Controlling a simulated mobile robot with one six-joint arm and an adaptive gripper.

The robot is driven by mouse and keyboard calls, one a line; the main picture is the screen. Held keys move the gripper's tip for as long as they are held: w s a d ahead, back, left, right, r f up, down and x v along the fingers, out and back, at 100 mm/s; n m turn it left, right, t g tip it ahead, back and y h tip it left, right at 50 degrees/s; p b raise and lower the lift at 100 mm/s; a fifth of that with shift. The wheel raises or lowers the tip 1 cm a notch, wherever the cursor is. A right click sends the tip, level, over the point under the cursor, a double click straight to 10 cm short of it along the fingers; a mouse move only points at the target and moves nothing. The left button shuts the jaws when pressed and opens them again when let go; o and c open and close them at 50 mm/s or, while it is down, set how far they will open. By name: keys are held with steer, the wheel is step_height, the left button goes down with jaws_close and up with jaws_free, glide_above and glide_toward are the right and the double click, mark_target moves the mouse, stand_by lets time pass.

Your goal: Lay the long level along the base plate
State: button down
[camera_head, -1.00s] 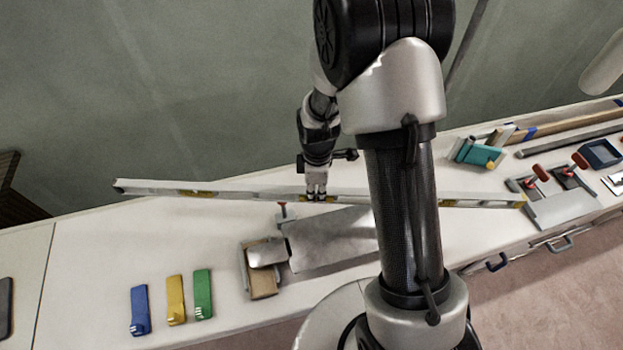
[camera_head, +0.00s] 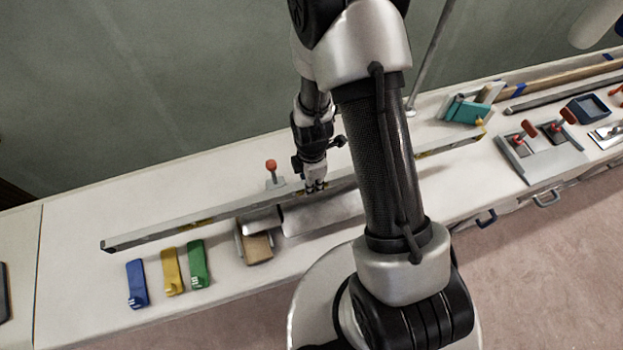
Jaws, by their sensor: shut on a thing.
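The long level (camera_head: 160,232) is a slim pale bar with yellow vial spots. It runs from lower left to upper right, roughly along the bench's length. My gripper (camera_head: 316,186) is shut on the level near its middle. A flat grey metal plate (camera_head: 318,214), which looks like the base plate, lies on the bench just in front of the level. The level and my arm hide parts of it. A red-knobbed clamp (camera_head: 271,168) stands behind the level. I cannot tell whether the level touches the plate or hangs above it.
A cardboard-coloured block (camera_head: 258,249) sits at the plate's left end. Blue (camera_head: 137,283), yellow (camera_head: 172,271) and green (camera_head: 198,264) pieces lie near the level's left part. Red-handled clamps (camera_head: 525,130), a dark blue tray (camera_head: 588,108) and teal blocks (camera_head: 467,110) are at right. The back left bench is clear.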

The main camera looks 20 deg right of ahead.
steer(key=shift+f+b, duration=1.4)
steer(key=shift+f, duration=0.6)
steer(key=c, duration=1.4)
jaws_free()
steer(key=shift+o, duration=0.2)
steer(key=shift+r, duration=0.1)
step_height(320, 180, up, 12)
steer(key=shift+f, duration=0.1)
